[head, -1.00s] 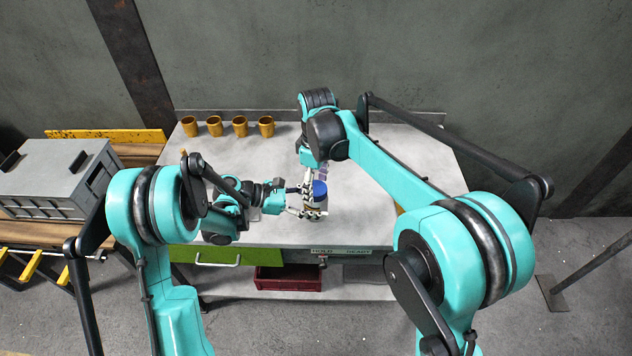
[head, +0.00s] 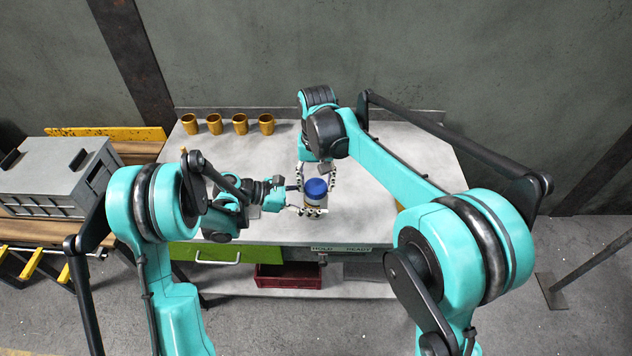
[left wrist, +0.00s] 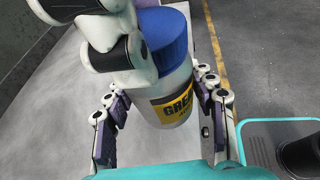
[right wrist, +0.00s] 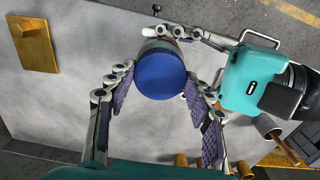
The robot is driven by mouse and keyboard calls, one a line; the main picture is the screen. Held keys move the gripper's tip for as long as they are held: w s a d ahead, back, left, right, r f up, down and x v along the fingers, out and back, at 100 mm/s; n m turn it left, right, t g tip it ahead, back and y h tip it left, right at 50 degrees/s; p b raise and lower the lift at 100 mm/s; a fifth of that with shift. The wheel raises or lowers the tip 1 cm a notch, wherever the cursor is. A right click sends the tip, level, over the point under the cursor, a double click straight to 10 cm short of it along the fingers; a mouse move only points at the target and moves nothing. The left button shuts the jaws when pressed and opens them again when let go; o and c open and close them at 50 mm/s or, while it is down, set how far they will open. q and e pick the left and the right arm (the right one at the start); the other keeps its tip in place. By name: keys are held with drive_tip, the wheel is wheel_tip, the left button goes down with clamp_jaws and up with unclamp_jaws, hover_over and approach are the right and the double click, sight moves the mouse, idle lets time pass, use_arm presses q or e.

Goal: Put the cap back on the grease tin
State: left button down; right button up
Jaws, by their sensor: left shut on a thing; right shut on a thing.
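The grease tin (left wrist: 172,105) is white with a yellow label and stands upright near the front of the grey table. Its blue cap (head: 316,187) sits on top; whether it is fully seated I cannot tell. The cap also shows in the right wrist view (right wrist: 160,75). My left gripper (head: 308,204) reaches in from the left, shut on the tin's body, a finger on each side. My right gripper (head: 318,178) is above and behind, its fingers on both sides of the cap and shut on it. Its fingers partly hide the tin in the left wrist view.
Several golden cups (head: 240,124) stand along the table's back left. A grey case (head: 50,180) is on the bench to the left. A green drawer (head: 205,257) and a red bin (head: 288,277) are under the table front. The table right of the tin is mostly clear.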

drive_tip(key=shift+m, duration=0.8)
drive_tip(key=o, duration=1.4)
drive_tip(key=shift+c, duration=0.2)
drive_tip(key=shift+r, duration=0.1)
wheel_tip(320, 180, up, 12)
